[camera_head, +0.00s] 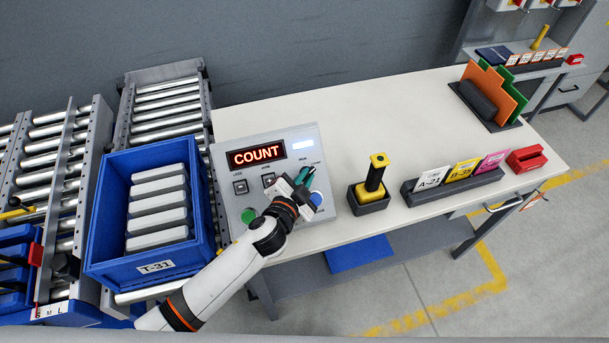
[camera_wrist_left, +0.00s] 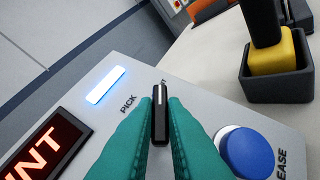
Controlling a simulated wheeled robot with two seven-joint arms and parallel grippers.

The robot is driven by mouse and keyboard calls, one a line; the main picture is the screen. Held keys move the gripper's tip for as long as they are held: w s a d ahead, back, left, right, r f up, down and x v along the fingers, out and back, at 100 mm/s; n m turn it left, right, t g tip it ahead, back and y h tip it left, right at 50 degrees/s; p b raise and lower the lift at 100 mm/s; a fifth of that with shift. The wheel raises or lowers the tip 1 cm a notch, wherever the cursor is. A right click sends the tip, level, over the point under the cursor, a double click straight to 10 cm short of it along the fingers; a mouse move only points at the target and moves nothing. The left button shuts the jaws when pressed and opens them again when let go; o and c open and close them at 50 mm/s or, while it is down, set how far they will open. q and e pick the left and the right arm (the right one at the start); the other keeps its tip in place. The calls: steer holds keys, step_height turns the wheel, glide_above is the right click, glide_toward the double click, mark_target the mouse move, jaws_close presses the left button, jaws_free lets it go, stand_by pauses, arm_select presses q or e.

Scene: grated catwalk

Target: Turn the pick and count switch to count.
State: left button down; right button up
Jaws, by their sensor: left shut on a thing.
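The control box (camera_head: 232,194) stands on the bench, with a lit red display (camera_head: 257,154) that reads COUNT. The black pick and count switch (camera_wrist_left: 160,112) shows in the left wrist view between my teal fingertips. Its white pointer line faces up the picture, toward the end of a label ending in T. The PICK label (camera_wrist_left: 129,104) lies to its left. My left gripper (camera_head: 304,180) is shut on the switch knob, one finger on each side. In the head view the gripper hides the knob. My right gripper is not in view.
A blue release button (camera_wrist_left: 245,152) sits right beside the fingers in the left wrist view. A yellow-and-black handled tool (camera_head: 375,178) stands in a dark holder right of the box. A blue tote (camera_head: 155,267) with several grey blocks is at left on rollers.

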arm_select(q)
steer(key=shift+r, duration=0.1)
steer(key=c, duration=1.5)
jaws_free()
steer(key=shift+w, duration=0.1)
steer(key=shift+b+v, duration=1.15)
steer(key=shift+v, duration=4.8)
